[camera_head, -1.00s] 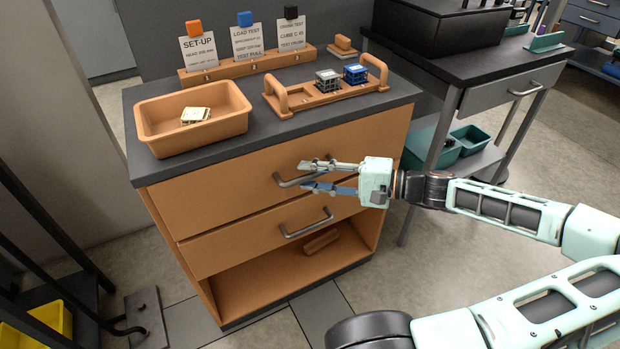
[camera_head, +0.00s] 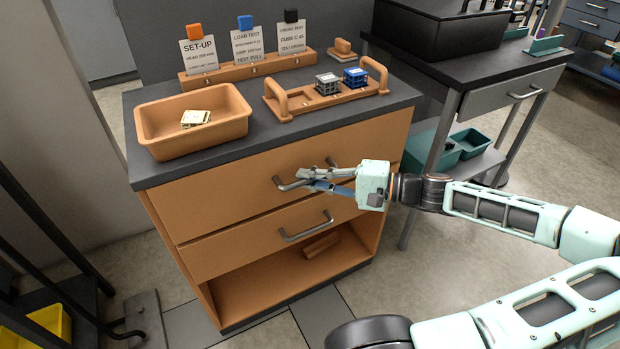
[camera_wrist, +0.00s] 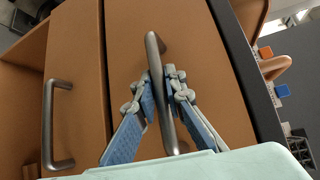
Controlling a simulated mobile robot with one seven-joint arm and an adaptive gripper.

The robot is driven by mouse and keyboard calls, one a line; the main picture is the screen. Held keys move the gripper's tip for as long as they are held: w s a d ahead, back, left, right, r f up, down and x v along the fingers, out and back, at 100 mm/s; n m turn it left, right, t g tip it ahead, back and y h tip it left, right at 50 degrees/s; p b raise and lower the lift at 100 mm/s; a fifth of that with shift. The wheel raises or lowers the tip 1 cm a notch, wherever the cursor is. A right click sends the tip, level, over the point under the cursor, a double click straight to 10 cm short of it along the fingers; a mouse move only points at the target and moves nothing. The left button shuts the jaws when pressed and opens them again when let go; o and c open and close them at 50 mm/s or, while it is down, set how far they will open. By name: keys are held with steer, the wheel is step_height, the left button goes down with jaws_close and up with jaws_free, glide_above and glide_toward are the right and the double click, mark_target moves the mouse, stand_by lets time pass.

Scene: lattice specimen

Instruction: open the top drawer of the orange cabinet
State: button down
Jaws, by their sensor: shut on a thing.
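The orange cabinet (camera_head: 165,205) has a dark grey top and two drawers. Its top drawer (camera_head: 225,196) looks closed, with a grey bar handle (camera_head: 285,186) on its front. My gripper (camera_head: 312,179) reaches in from the right and is shut on this handle. In the wrist view the two blue-padded fingers (camera_wrist: 160,95) lie on either side of the handle bar (camera_wrist: 155,50). The lower drawer (camera_head: 235,245) also looks closed, with its own handle (camera_head: 306,227). Part of the top handle is hidden behind the fingers.
On the cabinet top stand an orange bin (camera_head: 150,130), a carrier with two handles (camera_head: 300,104) holding small lattice cubes, and sign cards in a holder (camera_head: 215,76). A dark-topped bench (camera_head: 520,66) stands to the right. Floor in front of the cabinet is partly clear.

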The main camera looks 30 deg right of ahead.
steer(key=shift+s, duration=0.1)
steer(key=s+p, duration=1.2)
steer(key=s, duration=1.4)
steer(key=shift+d, duration=0.45)
steer(key=c, duration=2)
jaws_free()
steer(key=shift+o, duration=0.2)
steer(key=shift+w, duration=0.1)
steer(key=v, duration=1.2)
